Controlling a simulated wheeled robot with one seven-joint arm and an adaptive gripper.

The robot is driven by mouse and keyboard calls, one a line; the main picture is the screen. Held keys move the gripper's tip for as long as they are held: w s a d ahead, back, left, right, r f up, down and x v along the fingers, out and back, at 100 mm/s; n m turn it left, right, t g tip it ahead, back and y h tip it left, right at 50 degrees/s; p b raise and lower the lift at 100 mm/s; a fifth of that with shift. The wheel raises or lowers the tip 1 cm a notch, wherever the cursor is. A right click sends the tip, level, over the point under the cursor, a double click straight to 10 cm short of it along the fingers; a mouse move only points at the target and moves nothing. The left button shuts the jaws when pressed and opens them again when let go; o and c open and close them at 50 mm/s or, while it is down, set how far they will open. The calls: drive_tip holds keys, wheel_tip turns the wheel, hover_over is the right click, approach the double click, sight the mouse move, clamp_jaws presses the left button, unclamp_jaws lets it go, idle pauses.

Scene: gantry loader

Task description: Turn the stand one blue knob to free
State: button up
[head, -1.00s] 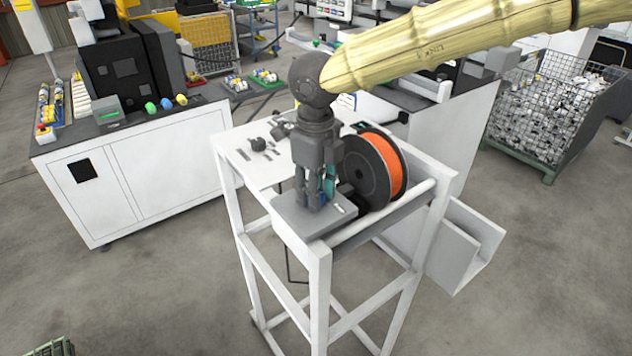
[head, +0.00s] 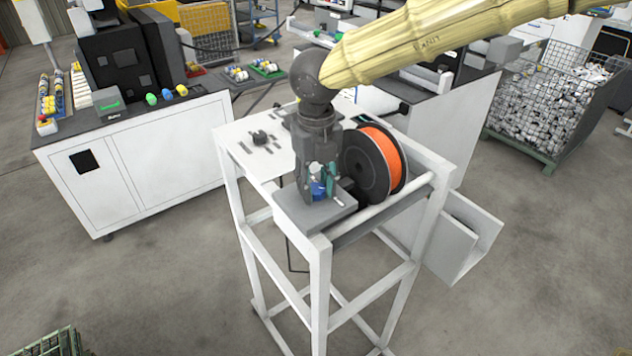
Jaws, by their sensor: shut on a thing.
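The blue knob (head: 319,189) sits on a grey block (head: 292,222) at the front corner of a white stand (head: 318,262). My gripper (head: 322,190) points down over the block, with its fingers shut on the blue knob. The fingers hide part of the knob, so its pointer or markings cannot be read. A small teal part (head: 331,178) shows beside the fingers; I cannot tell what it belongs to.
An orange spool with dark flanges (head: 382,160) stands close to the right of my gripper. Small dark parts (head: 262,138) lie on the stand top behind. A white cabinet (head: 150,165) stands left, and a wire bin (head: 560,95) stands far right.

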sight(317, 187)
idle(0.3)
drive_tip(key=o, duration=1)
drive_tip(key=shift+o, duration=0.2)
drive_tip(key=shift+r, duration=0.1)
wheel_tip(317, 187, up, 12)
